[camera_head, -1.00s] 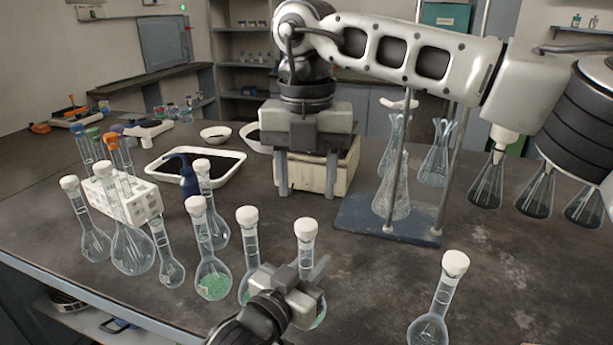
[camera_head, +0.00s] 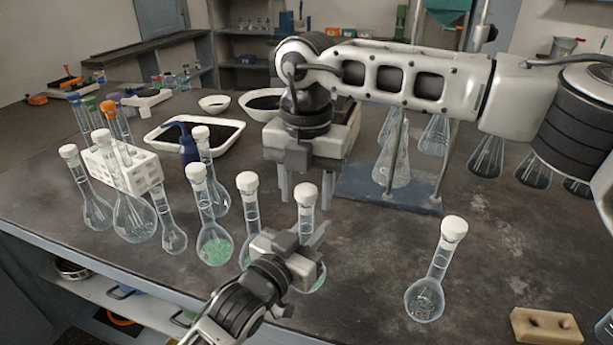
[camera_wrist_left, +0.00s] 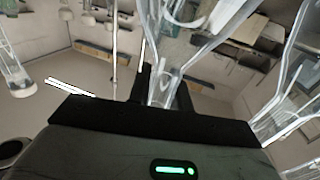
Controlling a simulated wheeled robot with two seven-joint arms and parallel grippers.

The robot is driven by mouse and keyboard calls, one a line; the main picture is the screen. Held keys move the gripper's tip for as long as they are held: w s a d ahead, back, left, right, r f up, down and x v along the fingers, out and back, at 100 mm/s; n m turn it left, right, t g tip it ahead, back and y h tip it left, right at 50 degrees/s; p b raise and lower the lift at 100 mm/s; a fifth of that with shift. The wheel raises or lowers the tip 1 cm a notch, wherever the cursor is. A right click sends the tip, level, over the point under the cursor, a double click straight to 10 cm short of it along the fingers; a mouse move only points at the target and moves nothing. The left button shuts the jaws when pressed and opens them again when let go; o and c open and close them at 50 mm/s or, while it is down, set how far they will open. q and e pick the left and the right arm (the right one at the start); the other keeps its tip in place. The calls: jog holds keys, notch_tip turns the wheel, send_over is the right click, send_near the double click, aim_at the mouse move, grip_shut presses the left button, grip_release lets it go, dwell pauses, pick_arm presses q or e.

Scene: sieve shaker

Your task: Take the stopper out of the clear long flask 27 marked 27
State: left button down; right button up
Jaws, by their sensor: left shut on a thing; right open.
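My left gripper (camera_head: 311,243) is shut on the neck of a clear long-necked flask (camera_head: 308,222) with a white stopper (camera_head: 306,194) and some green contents low down. I cannot read a mark on it. In the left wrist view, clear glass (camera_wrist_left: 165,88) stands between the dark fingers. My right gripper (camera_head: 306,186) is open and points down. In the head view its fingers show on either side of the stopper. I cannot tell whether they are around it or behind it. The flask's lower body is partly hidden by my left gripper.
Similar stoppered flasks stand close on the left, one with green contents (camera_head: 215,246). Another flask (camera_head: 425,298) stands at right, near a tan block with holes (camera_head: 545,327). Behind are a white rack (camera_head: 118,172), a tray (camera_head: 160,136) and a blue stand base (camera_head: 385,190).

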pick_arm(q)
jog(key=shift+f, duration=0.1)
pick_arm(e)
jog(key=c, duration=1)
jog(key=n, duration=1.3)
jog(key=shift+n, duration=0.3)
jog(key=n, duration=0.7)
jog(key=shift+r, duration=0.1)
jog(key=n, duration=0.8)
jog(key=shift+r, duration=0.2)
